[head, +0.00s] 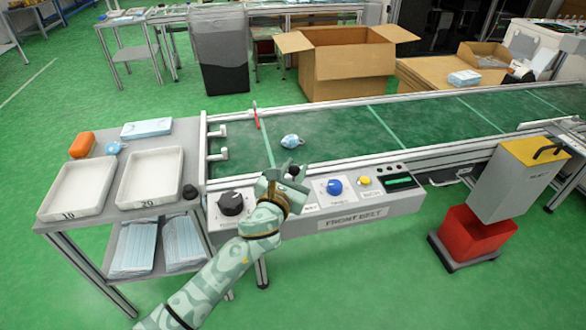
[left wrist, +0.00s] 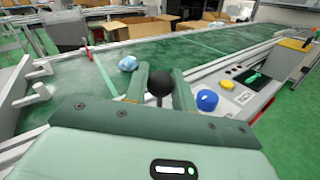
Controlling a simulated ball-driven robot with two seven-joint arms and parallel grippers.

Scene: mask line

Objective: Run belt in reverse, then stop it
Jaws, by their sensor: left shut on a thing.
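The green belt (head: 350,127) runs from the near left to the far right, with light stripes across it. A crumpled blue mask (head: 291,141) lies on it and also shows in the left wrist view (left wrist: 128,63). The control panel labelled FRONT BELT (head: 384,207) is on the belt's near side. It has a large black knob (head: 231,203), a blue knob (head: 335,187), a yellow button (head: 364,180) and a green-lit display (head: 399,182). My left gripper (head: 287,176) is over the panel, shut on a black ball-topped lever (left wrist: 160,84). My right gripper is not in view.
Left of the belt, a side table holds white trays marked 10 (head: 55,208) and 20 (head: 128,198), an orange item (head: 82,145) and a blue box (head: 146,128). An open cardboard box (head: 345,70) stands behind the belt. A grey bin with yellow top (head: 511,183) stands at right.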

